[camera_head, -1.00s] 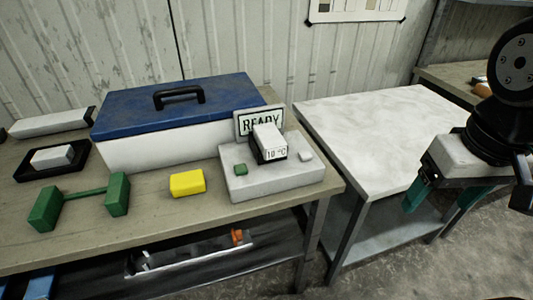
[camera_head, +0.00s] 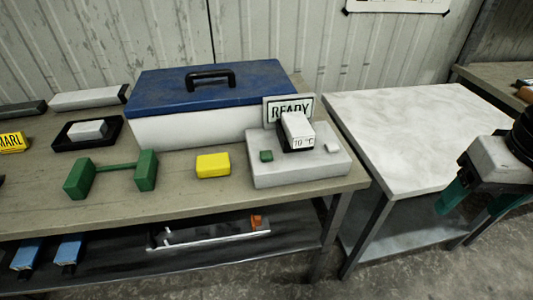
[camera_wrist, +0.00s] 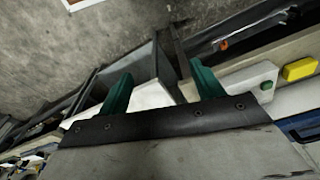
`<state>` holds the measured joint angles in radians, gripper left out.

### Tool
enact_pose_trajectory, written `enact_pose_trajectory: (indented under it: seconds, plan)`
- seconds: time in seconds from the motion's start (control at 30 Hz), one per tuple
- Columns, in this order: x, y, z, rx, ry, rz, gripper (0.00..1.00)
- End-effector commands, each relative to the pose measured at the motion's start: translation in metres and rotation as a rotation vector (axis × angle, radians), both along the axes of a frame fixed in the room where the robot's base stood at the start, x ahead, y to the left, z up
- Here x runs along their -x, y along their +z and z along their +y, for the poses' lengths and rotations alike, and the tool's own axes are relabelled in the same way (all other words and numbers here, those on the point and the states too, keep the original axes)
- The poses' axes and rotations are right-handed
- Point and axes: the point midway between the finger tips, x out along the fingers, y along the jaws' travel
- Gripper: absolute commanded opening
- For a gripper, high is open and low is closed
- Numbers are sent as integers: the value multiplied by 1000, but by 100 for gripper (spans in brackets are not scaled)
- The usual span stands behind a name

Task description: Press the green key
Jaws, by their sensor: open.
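The green key (camera_head: 266,155) is a small green block on the top left of a pale grey device (camera_head: 300,174) on the workbench. A white key (camera_head: 332,148) sits on its right side, and a white block marked "10 °C" (camera_head: 298,130) stands between them, before a "READY" sign (camera_head: 289,109). My gripper (camera_head: 468,198) is at the right edge, well apart from the device and partly cut off. In the wrist view its two green fingers (camera_wrist: 160,90) are spread with nothing between them. The green key (camera_wrist: 266,86) shows there beyond the right finger.
A yellow block (camera_head: 213,165) and a green dumbbell-shaped piece (camera_head: 112,172) lie left of the device. A blue-lidded box (camera_head: 210,88) stands behind. A bare white-topped table (camera_head: 415,135) stands to the right, across a narrow gap.

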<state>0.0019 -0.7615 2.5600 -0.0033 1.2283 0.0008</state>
Motion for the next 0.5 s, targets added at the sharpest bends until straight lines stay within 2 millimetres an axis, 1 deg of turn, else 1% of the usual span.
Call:
enact_pose_trajectory:
  seconds: [0.03, 0.07, 0.1, 0.17, 0.2, 0.23, 0.5]
  plan:
    - [0, 0, 0, 0, 0, 0, 51]
    - [0, 0, 0, 0, 0, 0, 43]
    - [0, 0, 0, 0, 0, 0, 32]
    - [0, 0, 0, 0, 0, 0, 15]
    - [0, 0, 0, 0, 0, 0, 4]
    - [0, 0, 0, 0, 0, 0, 0]
    - [0, 0, 0, 0, 0, 0, 0]
